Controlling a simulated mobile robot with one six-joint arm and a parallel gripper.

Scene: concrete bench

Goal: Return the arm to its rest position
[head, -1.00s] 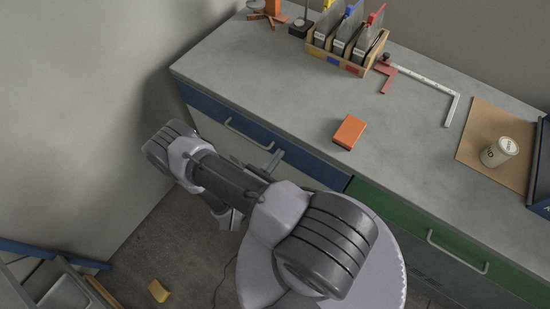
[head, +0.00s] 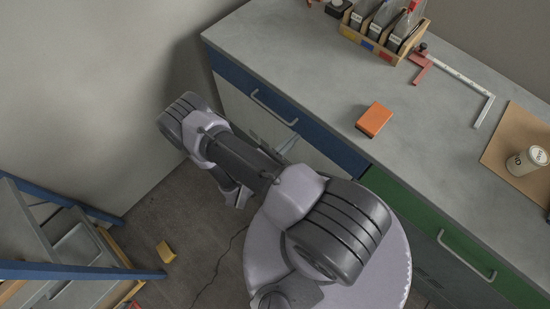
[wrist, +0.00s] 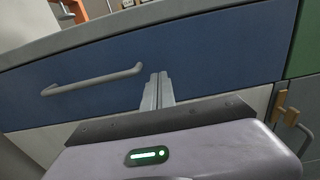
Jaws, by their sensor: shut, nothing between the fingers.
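My arm is folded over my own round base in the head view, clear of the bench. My gripper (wrist: 158,82) shows in the wrist view with its two fingers together and nothing between them. It points at the blue drawer front (wrist: 205,62), just right of the drawer's handle (wrist: 92,80). In the head view only a little of the gripper (head: 286,146) shows behind the arm, in front of the bench; the arm hides the rest. I cannot tell the exact gap between fingertips and drawer.
A blue-framed shelf unit (head: 60,235) stands lower left. A yellow block (head: 165,252) lies on the floor.

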